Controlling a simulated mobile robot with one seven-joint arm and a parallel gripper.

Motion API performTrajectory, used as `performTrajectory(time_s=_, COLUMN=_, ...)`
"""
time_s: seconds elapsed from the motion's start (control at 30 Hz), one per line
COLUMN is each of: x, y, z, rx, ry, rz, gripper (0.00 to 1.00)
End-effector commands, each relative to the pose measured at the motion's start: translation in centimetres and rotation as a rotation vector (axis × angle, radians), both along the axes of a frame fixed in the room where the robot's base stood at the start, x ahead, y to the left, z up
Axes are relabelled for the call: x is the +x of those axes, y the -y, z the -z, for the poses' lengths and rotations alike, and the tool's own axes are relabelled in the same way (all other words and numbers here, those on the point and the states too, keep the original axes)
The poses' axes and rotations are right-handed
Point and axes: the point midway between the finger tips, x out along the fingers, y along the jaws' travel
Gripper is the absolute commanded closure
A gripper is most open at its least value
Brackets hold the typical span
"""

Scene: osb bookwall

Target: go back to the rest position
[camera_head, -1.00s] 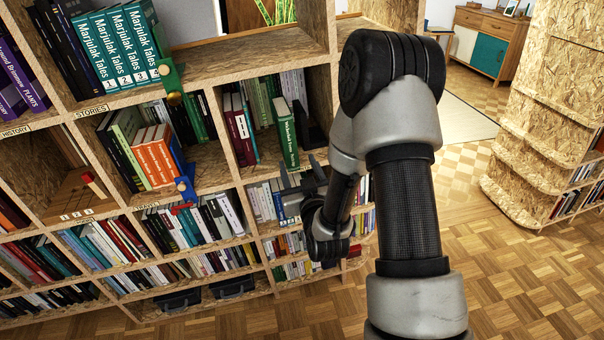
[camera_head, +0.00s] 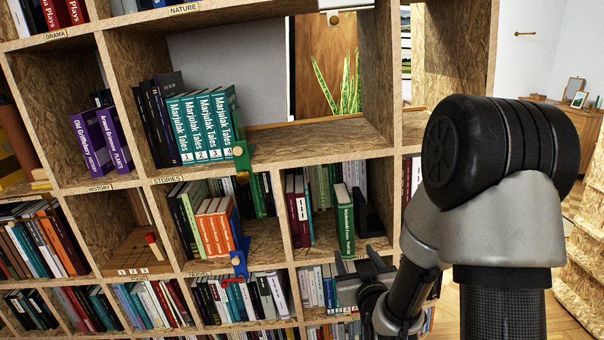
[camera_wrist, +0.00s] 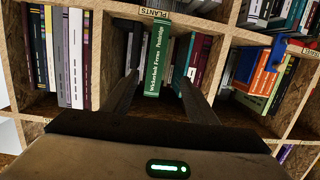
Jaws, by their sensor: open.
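My gripper (camera_head: 362,262) is in front of the bookwall (camera_head: 330,168), at the lower right in the head view. Its two fingers are apart with nothing between them. In the wrist view the open fingers (camera_wrist: 155,98) point toward a green book (camera_wrist: 157,58) that stands upright in a cubby above the label "PLANTS". The same green book (camera_head: 344,222) stands in the head view just above and left of my fingers. The fingers appear apart from it, though the exact gap is hard to tell.
Blue (camera_head: 239,264) and green (camera_head: 241,158) bookends stick out at the shelf fronts. Orange books (camera_head: 214,228) and teal Marjulak Tales books (camera_head: 200,128) fill cubbies to the left. A wooden cabinet (camera_head: 562,125) stands far right. Bare parquet floor (camera_head: 447,312) shows at the lower right.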

Motion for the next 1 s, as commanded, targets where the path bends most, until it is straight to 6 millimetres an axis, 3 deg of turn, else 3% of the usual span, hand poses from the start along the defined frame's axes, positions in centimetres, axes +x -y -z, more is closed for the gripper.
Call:
performTrajectory(time_s=0.03, x=0.0, y=-0.2, z=-2.0, rx=-0.008, ry=-0.039, rz=-0.004, gripper=0.47)
performTrajectory(time_s=0.17, x=-1.8, y=-0.2, z=-4.5, rx=-0.015, ry=-0.200, rz=0.006, gripper=0.47)
performTrajectory(time_s=0.27, x=-4.5, y=-0.1, z=-6.4, rx=-0.010, ry=-0.323, rz=0.023, gripper=0.47)
performTrajectory(time_s=0.43, x=-11.3, y=-0.1, z=-9.3, rx=0.017, ry=-0.525, rz=0.058, gripper=0.47)
performTrajectory(time_s=0.7, x=-21.6, y=-0.5, z=-11.5, rx=0.070, ry=-0.752, rz=0.093, gripper=0.47)
performTrajectory(time_s=0.97, x=-30.0, y=-0.9, z=-12.4, rx=0.109, ry=-0.907, rz=0.105, gripper=0.47)
performTrajectory(time_s=1.0, x=-29.8, y=-0.9, z=-14.3, rx=0.108, ry=-0.911, rz=0.107, gripper=0.47)
